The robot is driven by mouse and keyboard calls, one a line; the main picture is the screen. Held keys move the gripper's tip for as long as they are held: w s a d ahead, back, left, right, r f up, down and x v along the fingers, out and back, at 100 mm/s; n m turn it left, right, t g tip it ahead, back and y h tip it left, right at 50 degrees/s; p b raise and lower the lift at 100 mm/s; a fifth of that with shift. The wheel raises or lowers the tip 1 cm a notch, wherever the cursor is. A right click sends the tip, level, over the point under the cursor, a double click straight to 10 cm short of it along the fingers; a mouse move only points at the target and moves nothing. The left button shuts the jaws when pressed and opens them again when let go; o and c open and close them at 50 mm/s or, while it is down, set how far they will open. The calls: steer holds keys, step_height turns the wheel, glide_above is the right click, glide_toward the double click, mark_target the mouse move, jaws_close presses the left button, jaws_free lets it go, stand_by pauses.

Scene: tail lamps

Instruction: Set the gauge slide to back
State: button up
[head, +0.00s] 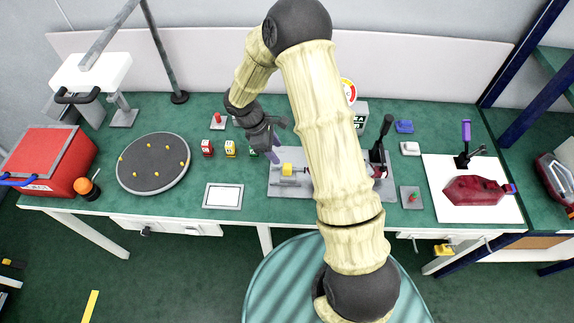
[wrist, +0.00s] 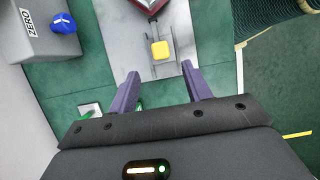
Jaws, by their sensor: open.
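The gauge slide shows as a yellow block (head: 287,169) on a short metal track, on a light grey plate (head: 280,191) near the middle of the bench. In the wrist view the yellow block (wrist: 160,50) sits on its two-rail track (wrist: 163,70), just beyond my fingertips. My gripper (head: 279,146) is above and just behind the block in the head view. Its purple fingers (wrist: 160,70) are open and empty, apart from the block. My arm hides the middle of the plate.
A round dark turntable (head: 153,163) and a white framed pad (head: 223,195) lie to the left. A black lever (head: 380,150) stands right of my arm. The wrist view shows a grey ZERO box (wrist: 35,30) with a blue button (wrist: 63,22). Green bench top lies clear in front.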

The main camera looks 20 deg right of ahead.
mark_target(286, 166)
steer(key=p+x, duration=0.1)
steer(key=x, duration=0.9)
steer(key=shift+f, duration=0.1)
